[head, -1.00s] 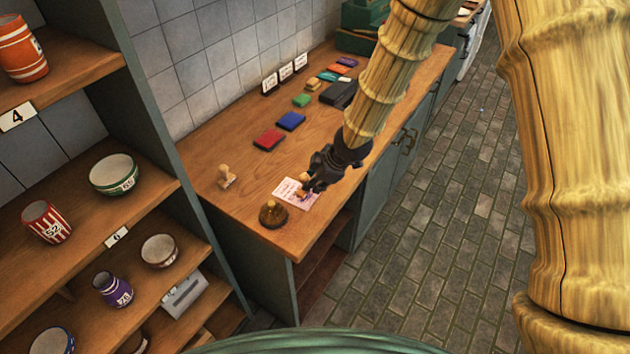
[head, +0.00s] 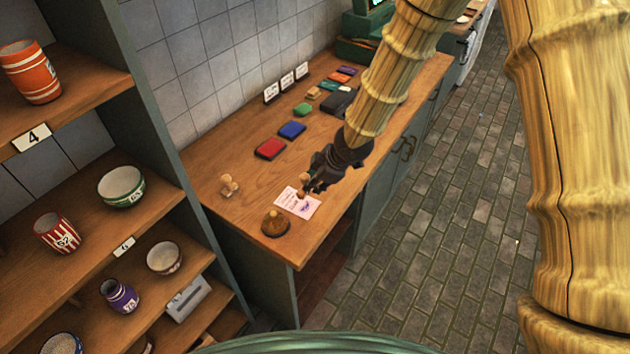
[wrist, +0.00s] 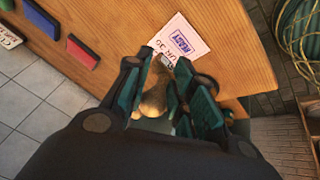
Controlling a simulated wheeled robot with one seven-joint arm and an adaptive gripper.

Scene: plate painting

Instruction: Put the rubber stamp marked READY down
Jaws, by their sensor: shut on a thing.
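My gripper (head: 306,188) is shut on a small wooden-handled stamp (wrist: 153,100), held over the counter near a pale pink card. I cannot read the stamp's marking. In the wrist view, the stamp sits between the dark green finger pads (wrist: 160,85); its lower end is partly hidden. The card (head: 290,198) lies flat on the wooden counter (head: 235,216) and bears a purple boxed print, also seen in the wrist view on the card (wrist: 172,35). Another wooden stamp (head: 229,185) stands on the counter left of the card.
A brown domed object (head: 275,222) stands near the counter's front corner. Red (head: 270,148) and blue (head: 292,129) pads lie farther back, with several more pads beyond. Bare counter lies between the card and the red pad. Shelves with pottery stand at left.

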